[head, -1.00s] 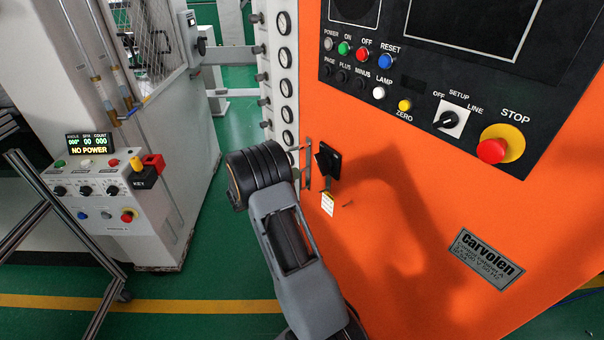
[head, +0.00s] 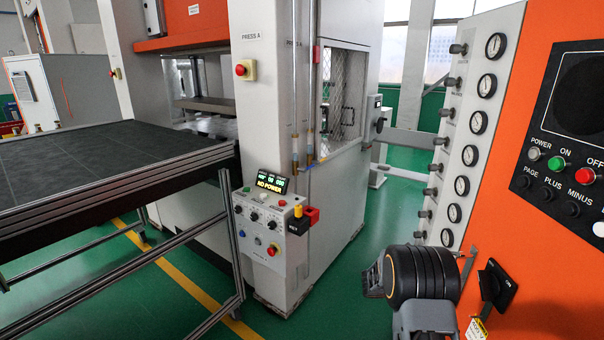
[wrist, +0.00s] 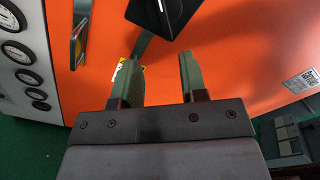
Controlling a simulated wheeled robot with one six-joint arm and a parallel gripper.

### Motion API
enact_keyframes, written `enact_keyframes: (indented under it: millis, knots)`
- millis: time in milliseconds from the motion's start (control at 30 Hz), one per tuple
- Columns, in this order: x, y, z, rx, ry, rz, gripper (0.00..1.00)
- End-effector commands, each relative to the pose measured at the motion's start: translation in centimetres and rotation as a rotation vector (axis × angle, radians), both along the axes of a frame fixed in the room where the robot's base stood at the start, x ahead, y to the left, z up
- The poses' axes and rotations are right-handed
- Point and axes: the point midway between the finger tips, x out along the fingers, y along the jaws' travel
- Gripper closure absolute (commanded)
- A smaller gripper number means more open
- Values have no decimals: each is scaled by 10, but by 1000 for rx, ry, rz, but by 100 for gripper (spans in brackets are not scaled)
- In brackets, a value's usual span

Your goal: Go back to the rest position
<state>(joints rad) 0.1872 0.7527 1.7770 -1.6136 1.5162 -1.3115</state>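My arm (head: 425,290) rises from the bottom right of the head view, in front of the orange cabinet. A black switch handle (head: 497,285) with a yellow and white tag (head: 477,328) is on the cabinet, right of my wrist. In the wrist view the black handle (wrist: 163,14) is beyond the fingertips, and the tag is partly behind the left finger.
The orange cabinet (head: 545,235) fills the right, with a column of gauges (head: 462,185) along its side. A control box (head: 270,230) reading "NO POWER" stands on the press at centre. A dark-topped table (head: 90,165) fills the left. Green floor (head: 345,285) is open between press and cabinet.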

Motion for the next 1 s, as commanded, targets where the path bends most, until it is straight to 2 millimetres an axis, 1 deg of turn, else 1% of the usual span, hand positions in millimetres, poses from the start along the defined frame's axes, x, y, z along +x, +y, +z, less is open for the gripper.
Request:
enact_keyframes:
  millis: [67, 133, 167, 233, 333, 400, 467, 500, 567, 600, 700, 833, 900, 1000]
  knots:
    - [-8, 2, -15, 56, -113, -37, 61]
    - [-27, 8, -38, 132, -231, -114, 61]
    - [-36, 12, -45, 166, -296, -159, 61]
    - [-57, 25, -50, 236, -467, -274, 61]
    - [-82, 51, -48, 322, -730, -457, 61]
    - [-99, 74, -42, 375, -924, -603, 61]
    - [-111, 96, -35, 414, -1084, -731, 61]
    - [-118, 111, -28, 440, -1189, -819, 61]
    - [-128, 134, -18, 478, -1340, -956, 61]
    - [-134, 150, -11, 505, -1434, -1048, 61]
    - [-147, 186, 10, 573, -1631, -1264, 61]
    - [-162, 222, 36, 678, -1795, -1487, 61]
    - [-169, 236, 49, 745, -1843, -1561, 61]
    - [-179, 250, 65, 841, -1880, -1612, 61]
